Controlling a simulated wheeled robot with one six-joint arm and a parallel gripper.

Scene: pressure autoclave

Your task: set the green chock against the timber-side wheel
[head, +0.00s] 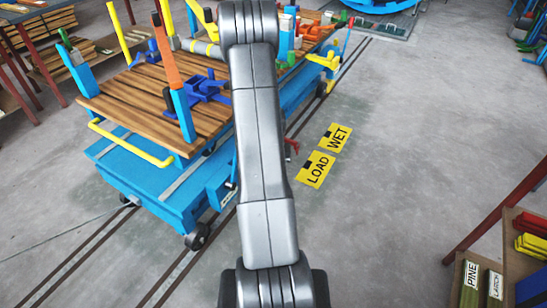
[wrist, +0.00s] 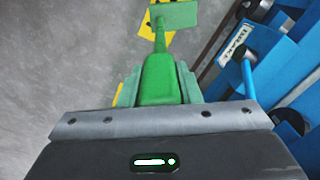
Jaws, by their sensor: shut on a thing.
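The green chock (wrist: 160,80) is in the wrist view, a green block with a narrow stem and a flat plate at its far end. My gripper (wrist: 155,122) is shut on it, its grey metal edge across the chock's near end. The blue trolley (head: 145,185) stands left of my arm in the head view. Its dark wheels show at the near end, one at the near right corner (head: 197,237) and one at the left (head: 125,198). I cannot tell which is the timber-side wheel. My gripper and the chock are hidden in the head view.
The trolley's side with a BRAKE label (wrist: 235,45) and blue lever (wrist: 249,78) is close on the right in the wrist view. Yellow LOAD (head: 316,169) and WET (head: 336,138) signs lie on the floor. A shelf (head: 515,250) stands at right. Floor between is clear.

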